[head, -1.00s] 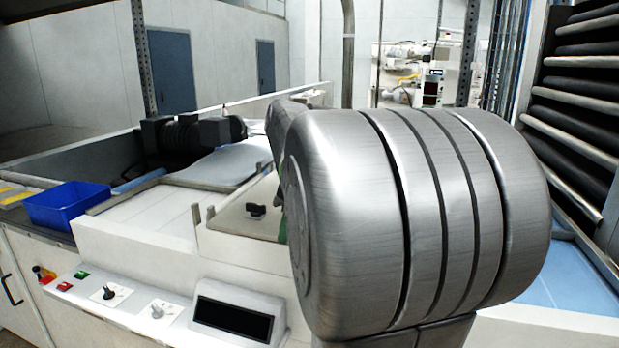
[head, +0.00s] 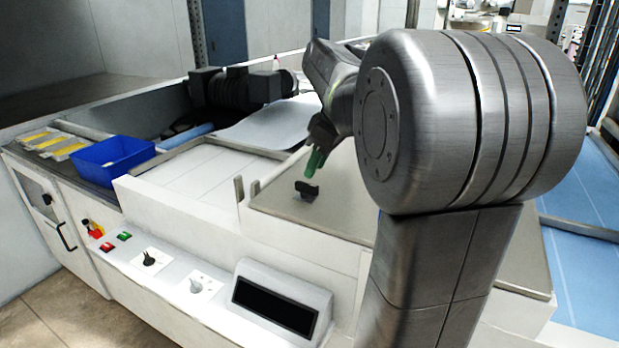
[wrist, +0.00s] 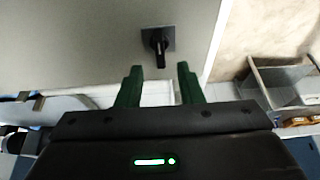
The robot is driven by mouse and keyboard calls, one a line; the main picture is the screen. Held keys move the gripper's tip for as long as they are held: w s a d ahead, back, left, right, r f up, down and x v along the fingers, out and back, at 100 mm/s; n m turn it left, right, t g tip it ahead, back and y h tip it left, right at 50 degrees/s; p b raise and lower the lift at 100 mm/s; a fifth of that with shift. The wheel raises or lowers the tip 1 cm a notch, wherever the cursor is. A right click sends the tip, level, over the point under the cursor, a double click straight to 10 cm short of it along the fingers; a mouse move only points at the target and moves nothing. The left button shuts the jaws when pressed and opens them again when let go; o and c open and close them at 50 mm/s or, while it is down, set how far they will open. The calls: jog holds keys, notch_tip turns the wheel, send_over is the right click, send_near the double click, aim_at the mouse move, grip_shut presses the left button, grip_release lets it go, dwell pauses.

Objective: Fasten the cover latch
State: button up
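The cover latch (head: 307,190) is a small black turn handle on the flat grey-beige cover (head: 350,218) of the machine. In the wrist view the latch (wrist: 159,42) sits on a dark square plate, its lever pointing down the picture towards my gripper. My gripper (wrist: 159,80) has two green fingers, spread apart with nothing between them. The latch lies just beyond the fingertips, roughly midway between them, not touched. In the head view my gripper (head: 316,161) is just above the latch; only one green finger shows clearly, the rest hidden by my arm.
A control panel with a knob (head: 149,259), coloured buttons and a dark display (head: 275,306) runs along the front. A blue bin (head: 112,161) stands at the left. A black roller unit (head: 240,88) and white sheet (head: 265,127) lie behind. A light rim (head: 246,197) borders the cover.

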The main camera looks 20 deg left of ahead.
aim_at(307, 184)
jog(key=shift+x, duration=2.6)
grip_shut()
